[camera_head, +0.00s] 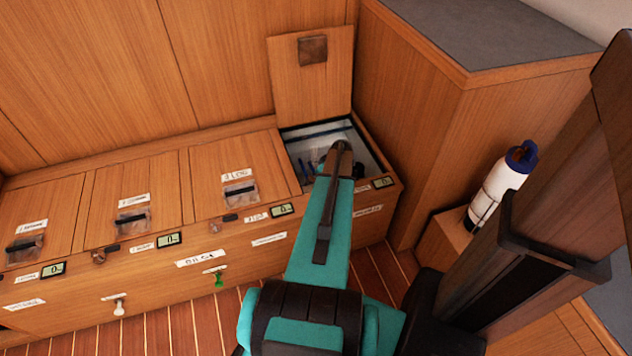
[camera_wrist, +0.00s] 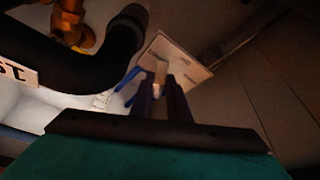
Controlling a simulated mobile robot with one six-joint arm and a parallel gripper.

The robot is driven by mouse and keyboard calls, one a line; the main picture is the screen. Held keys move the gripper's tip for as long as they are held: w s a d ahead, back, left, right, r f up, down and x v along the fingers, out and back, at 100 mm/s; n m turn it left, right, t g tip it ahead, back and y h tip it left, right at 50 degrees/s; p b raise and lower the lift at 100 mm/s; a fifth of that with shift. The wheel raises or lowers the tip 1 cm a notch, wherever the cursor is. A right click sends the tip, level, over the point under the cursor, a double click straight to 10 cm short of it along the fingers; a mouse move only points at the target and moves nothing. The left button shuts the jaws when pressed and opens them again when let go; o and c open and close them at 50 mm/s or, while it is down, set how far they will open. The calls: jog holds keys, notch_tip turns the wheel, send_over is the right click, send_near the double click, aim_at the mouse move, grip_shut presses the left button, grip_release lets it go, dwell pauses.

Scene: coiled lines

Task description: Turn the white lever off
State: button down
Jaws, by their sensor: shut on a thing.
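My gripper (camera_wrist: 161,84) reaches down into the open bench compartment at the right end of the bench. In the wrist view its two dark fingers are closed around a small pale piece (camera_wrist: 158,88), in front of a pale square plate (camera_wrist: 178,58). I cannot tell whether that piece is the white lever. In the head view my arm hides the fingertips. A white handle (camera_head: 119,307) hangs on the bench front at lower left, away from my gripper. A green handle (camera_head: 218,278) is on the same front, to its right.
The compartment's lid (camera_head: 315,75) stands raised at the back. Inside, a thick black hose (camera_wrist: 80,75) and a brass fitting (camera_wrist: 75,30) lie beside my gripper, with blue parts (camera_wrist: 130,77) near the fingers. A white bottle (camera_head: 500,187) stands on the right.

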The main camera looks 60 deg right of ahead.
jog(key=shift+a, duration=0.15)
jog(key=c, duration=1.7)
grip_release()
jog(key=shift+s+r, duration=0.1)
jog(key=shift+r, duration=0.05)
jog(key=p+v, duration=0.2)
jog(key=v, duration=1.1)
jog(key=shift+s+r, duration=0.15)
jog(key=shift+r, duration=0.05)
